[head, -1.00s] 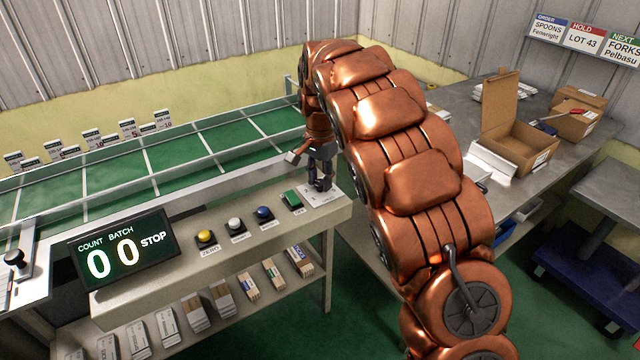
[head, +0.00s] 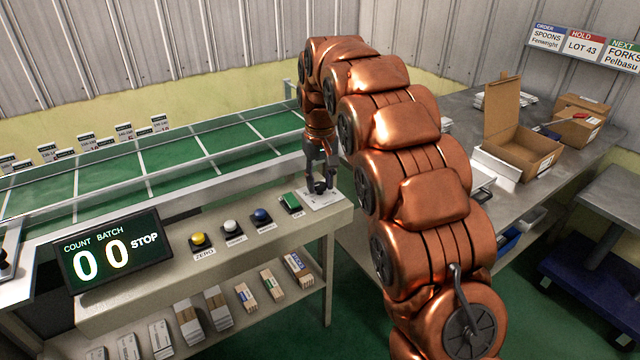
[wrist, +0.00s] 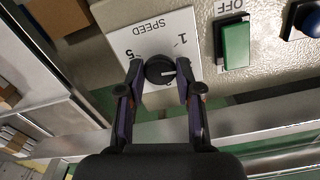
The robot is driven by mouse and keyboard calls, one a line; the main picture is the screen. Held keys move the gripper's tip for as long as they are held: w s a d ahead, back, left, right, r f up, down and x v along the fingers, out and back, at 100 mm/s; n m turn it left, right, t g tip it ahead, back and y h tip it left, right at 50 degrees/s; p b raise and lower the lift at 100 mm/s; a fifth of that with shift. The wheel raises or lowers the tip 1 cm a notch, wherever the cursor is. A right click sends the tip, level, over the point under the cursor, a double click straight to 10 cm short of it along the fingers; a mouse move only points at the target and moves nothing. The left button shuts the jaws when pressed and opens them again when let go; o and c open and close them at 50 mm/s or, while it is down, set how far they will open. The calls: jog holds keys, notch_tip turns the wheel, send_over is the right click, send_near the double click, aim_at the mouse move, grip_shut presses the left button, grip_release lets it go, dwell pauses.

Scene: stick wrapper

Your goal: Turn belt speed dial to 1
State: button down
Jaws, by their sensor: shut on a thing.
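The black belt speed dial (wrist: 158,71) sits on a white plate (wrist: 122,41) marked SPEED, with a 1 at upper right and a 5 at upper left in the wrist view. Its light pointer mark faces roughly right in that view, below the 1. My gripper (wrist: 160,69) is shut on the dial, with one finger on each side. Other scale marks are partly hidden by the fingers. In the head view my gripper (head: 319,187) reaches down to the plate (head: 325,200) at the right end of the panel.
A green switch (wrist: 235,45) marked OFF is close beside the plate. Blue (head: 262,215), white (head: 231,227) and yellow (head: 198,239) buttons line the panel. The display (head: 108,253) reads COUNT 0, BATCH 0, STOP. The green belt (head: 180,152) with rails runs behind.

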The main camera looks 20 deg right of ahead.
aim_at(320, 184)
jog(key=n, duration=0.3)
jog(key=shift+n+b, duration=0.35)
jog(key=shift+n, duration=1.85)
jog(key=shift+r, duration=0.1)
jog(key=c, duration=0.8)
grip_release()
jog(key=shift+r, duration=3.7)
